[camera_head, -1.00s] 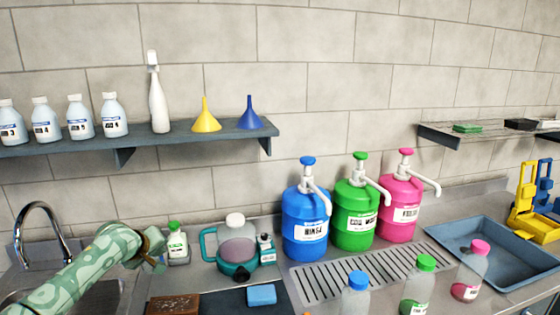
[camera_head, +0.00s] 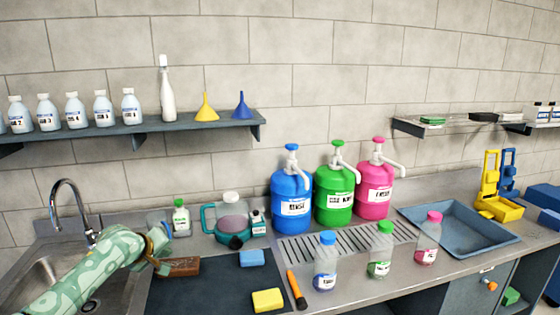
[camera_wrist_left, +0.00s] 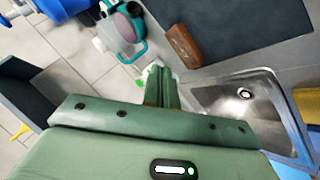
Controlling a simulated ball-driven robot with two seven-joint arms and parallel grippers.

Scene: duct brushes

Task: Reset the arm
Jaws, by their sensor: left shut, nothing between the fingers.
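My left arm, in a green patterned sleeve, comes in from the lower left in the head view. Its gripper (camera_head: 160,250) is over the counter's left part, between the sink (camera_head: 60,272) and the brown brush block (camera_head: 180,266). The fingers are shut and hold nothing. In the left wrist view the shut gripper (camera_wrist_left: 160,78) points toward the counter, with the sink (camera_wrist_left: 245,100) to its right and the brown block (camera_wrist_left: 183,46) above right. My right gripper is not in view.
A small green-capped bottle (camera_head: 180,218) and a teal-handled jug (camera_head: 230,222) stand behind the gripper. Blue, green and pink pump containers (camera_head: 291,195) stand further right. A dark mat (camera_head: 215,285) holds blue (camera_head: 252,258) and yellow (camera_head: 268,300) sponges. A shelf (camera_head: 140,127) hangs above.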

